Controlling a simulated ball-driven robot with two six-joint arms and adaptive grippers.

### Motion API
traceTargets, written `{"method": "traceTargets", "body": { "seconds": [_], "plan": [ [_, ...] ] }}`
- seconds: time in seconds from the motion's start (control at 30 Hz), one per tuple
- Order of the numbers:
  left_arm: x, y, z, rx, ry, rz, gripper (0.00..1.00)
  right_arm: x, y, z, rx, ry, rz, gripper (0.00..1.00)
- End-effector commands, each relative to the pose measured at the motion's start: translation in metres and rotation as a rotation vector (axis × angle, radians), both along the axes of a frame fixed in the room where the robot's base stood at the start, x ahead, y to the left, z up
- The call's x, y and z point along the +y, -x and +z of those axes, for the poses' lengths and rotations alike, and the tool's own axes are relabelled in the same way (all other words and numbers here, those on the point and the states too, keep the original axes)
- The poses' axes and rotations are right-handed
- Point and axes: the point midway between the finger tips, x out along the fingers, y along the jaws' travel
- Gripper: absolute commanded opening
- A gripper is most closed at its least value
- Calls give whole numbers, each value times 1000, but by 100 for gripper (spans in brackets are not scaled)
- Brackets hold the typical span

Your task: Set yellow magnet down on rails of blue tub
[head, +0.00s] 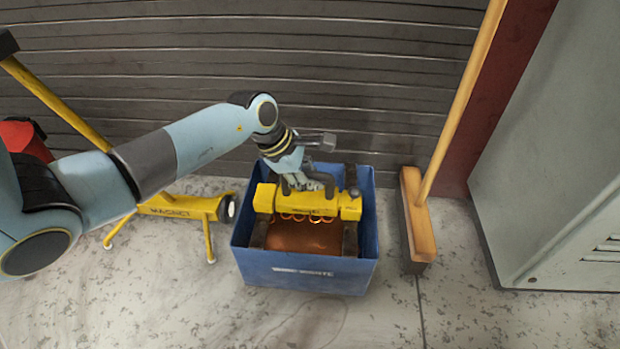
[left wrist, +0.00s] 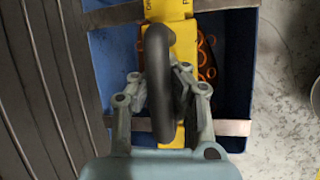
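The yellow magnet (head: 308,201) is a bar with a dark handle (left wrist: 165,85), lying across the blue tub (head: 300,274). Small orange coils (head: 292,217) hang along its near side. My left gripper (head: 303,181) is at the handle from above. In the left wrist view its fingers (left wrist: 163,92) stand on both sides of the handle and look closed on it. The tub's two rails show as grey bars, one at the lower part of the wrist view (left wrist: 232,127). The magnet's ends lie over the rails; I cannot tell whether they touch. My right gripper is out of view.
Copper-coloured material (head: 303,238) lies in the tub. A yellow stand marked MAGNET (head: 180,206) is on the floor to the left. A broom (head: 418,215) stands to the right, near a grey cabinet (head: 560,170). A slatted shutter (head: 370,70) is behind. The floor in front is clear.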

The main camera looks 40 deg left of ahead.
Motion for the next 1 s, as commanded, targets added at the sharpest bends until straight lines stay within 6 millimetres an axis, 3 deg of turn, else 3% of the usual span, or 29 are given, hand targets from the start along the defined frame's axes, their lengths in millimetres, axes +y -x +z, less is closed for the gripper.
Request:
{"method": "traceTargets", "body": {
  "seconds": [0.47, 0.73, 1.0],
  "plan": [
    [0, -1, -1, -3, 1, 0, 0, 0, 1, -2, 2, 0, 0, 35],
    [0, 0, -2, 0, 1, 0, 32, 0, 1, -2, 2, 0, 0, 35],
    [1, 2, -2, 4, -1, 0, 33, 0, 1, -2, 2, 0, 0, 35]
  ]
}}
